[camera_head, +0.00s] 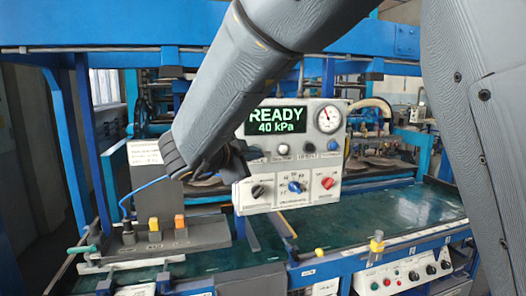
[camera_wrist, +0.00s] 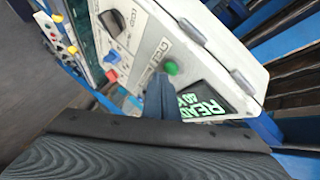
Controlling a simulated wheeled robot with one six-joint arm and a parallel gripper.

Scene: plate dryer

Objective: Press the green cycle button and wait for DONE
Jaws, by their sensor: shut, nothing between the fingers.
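The control panel (camera_head: 310,165) is a white box with a dark display (camera_head: 276,121) reading READY and 40 kPa in green. In the wrist view, the round green cycle button (camera_wrist: 171,68) sits on the panel face beside the lettering. My gripper (camera_wrist: 158,80) is shut and empty, its blue fingers pointing at the panel, with the tip just left of the green button. I cannot tell whether they touch. In the head view, my arm crosses in front of the panel's left side and hides the green button.
The panel also has a gauge (camera_head: 328,118), a black knob (camera_head: 258,191), a blue knob (camera_head: 295,187) and a red knob (camera_head: 327,183). A grey fixture with orange blocks (camera_head: 179,221) stands at the left. Blue frame beams surround the table (camera_head: 340,232).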

